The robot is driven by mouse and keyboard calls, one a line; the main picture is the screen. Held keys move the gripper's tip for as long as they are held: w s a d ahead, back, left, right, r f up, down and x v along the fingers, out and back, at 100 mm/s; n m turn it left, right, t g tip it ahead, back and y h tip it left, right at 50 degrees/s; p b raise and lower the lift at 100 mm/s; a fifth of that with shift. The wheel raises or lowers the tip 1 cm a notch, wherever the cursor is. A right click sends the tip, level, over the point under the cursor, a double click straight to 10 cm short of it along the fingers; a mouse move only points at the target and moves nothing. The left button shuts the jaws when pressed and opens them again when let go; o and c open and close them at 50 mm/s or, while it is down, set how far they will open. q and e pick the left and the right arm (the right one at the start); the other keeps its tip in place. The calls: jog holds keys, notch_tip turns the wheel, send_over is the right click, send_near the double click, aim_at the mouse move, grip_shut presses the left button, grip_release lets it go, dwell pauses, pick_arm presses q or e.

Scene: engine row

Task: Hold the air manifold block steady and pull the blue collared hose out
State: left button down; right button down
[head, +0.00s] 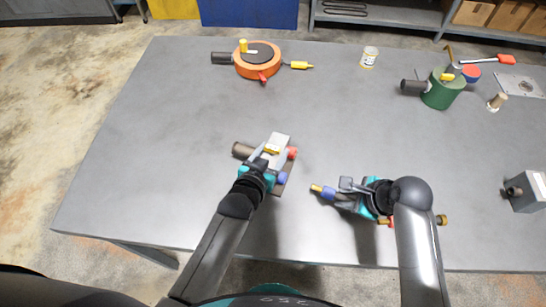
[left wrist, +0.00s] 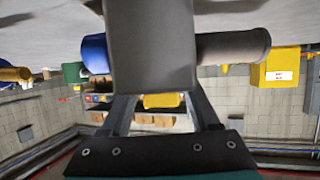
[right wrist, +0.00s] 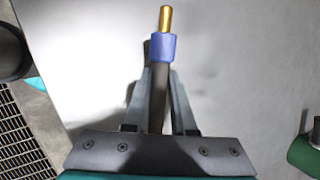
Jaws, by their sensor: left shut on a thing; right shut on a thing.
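The air manifold block (left wrist: 150,45) is a dark grey body between my left fingers, with a blue port (head: 282,178), a red port (head: 292,152) and a dark cylinder (head: 241,150) on its sides. My left gripper (head: 268,158) is shut on the block, covering much of it in the head view. The blue collared hose (right wrist: 159,95) is dark, with a blue collar (right wrist: 163,47) and a bare brass tip (right wrist: 166,18). My right gripper (head: 347,193) is shut on the hose behind the collar. The brass tip is in the open, clearly apart from the block, pointing towards it.
An orange round housing (head: 258,66) stands at the back left of the grey table (head: 180,130). A small can (head: 369,56) and a green cylinder (head: 443,92) stand at the back right. A grey block (head: 526,192) sits at the right edge.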

pick_arm(q)
jog(key=shift+s+f, duration=0.15)
jog(key=shift+f, duration=0.1)
pick_arm(e)
jog(key=shift+f, duration=0.9)
jog(key=c, duration=0.9)
grip_release()
jog(key=shift+r, duration=0.25)
jog(key=shift+c, duration=0.5)
grip_shut()
jog(key=shift+r, duration=0.1)
